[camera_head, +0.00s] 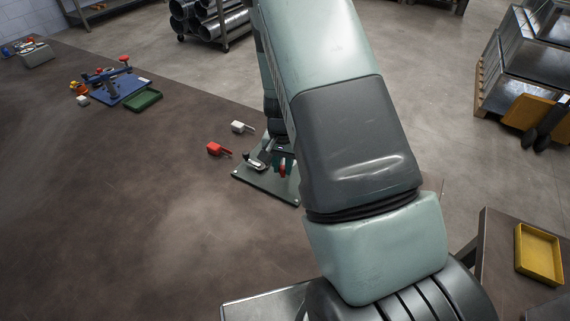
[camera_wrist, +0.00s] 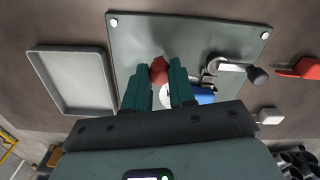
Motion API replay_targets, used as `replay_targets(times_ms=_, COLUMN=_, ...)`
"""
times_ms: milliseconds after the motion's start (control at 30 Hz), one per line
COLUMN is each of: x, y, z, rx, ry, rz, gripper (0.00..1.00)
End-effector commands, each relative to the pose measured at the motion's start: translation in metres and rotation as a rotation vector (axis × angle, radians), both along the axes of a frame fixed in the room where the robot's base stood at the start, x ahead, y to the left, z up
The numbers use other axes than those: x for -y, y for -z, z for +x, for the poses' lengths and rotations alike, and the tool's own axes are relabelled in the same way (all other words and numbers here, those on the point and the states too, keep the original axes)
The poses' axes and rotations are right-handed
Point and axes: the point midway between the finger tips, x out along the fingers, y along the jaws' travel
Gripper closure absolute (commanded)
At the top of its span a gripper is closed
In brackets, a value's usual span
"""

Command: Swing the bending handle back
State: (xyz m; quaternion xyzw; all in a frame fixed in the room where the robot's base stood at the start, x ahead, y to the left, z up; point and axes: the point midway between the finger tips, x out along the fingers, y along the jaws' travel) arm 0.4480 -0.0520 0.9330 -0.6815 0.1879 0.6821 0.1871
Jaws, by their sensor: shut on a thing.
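A grey-green base plate (camera_head: 262,188) lies on the dark table; it also fills the upper middle of the wrist view (camera_wrist: 130,40). A red grip (camera_wrist: 159,68), which looks like the bending handle's end, stands over the plate; it shows as a small red spot in the head view (camera_head: 282,170). My gripper (camera_wrist: 159,75) has its teal fingers on either side of the red grip and is shut on it. A metal lever with a black knob (camera_wrist: 257,76) and a blue part (camera_wrist: 206,95) sit to the right on the plate. My fingers hide the handle's lower part.
A red-handled tool (camera_head: 215,148) and a white block (camera_head: 238,127) lie close beside the plate. A grey tray (camera_wrist: 36,65) is left of it in the wrist view. A blue fixture (camera_head: 120,92) and green tray (camera_head: 143,101) stand farther left. The table's near left is clear.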

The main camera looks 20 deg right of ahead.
Motion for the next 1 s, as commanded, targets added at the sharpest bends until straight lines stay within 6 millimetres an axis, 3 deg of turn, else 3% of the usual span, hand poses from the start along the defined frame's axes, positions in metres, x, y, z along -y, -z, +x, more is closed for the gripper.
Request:
replay_targets(times_ms=367, x=-0.002, y=-0.001, z=0.002, rx=0.005, ry=0.002, rz=0.002, gripper=1.0)
replay_targets(times_ms=400, x=-0.002, y=-0.001, z=0.002, rx=0.005, ry=0.002, rz=0.003, gripper=0.69)
replay_targets(times_ms=533, x=-0.002, y=-0.001, z=0.002, rx=0.005, ry=0.002, rz=0.002, gripper=0.49)
replay_targets(times_ms=833, x=-0.001, y=-0.001, z=0.001, rx=0.002, ry=0.002, rz=0.001, gripper=0.49)
replay_targets(times_ms=1000, x=-0.002, y=-0.019, z=0.002, rx=0.005, ry=0.001, rz=0.001, gripper=0.49)
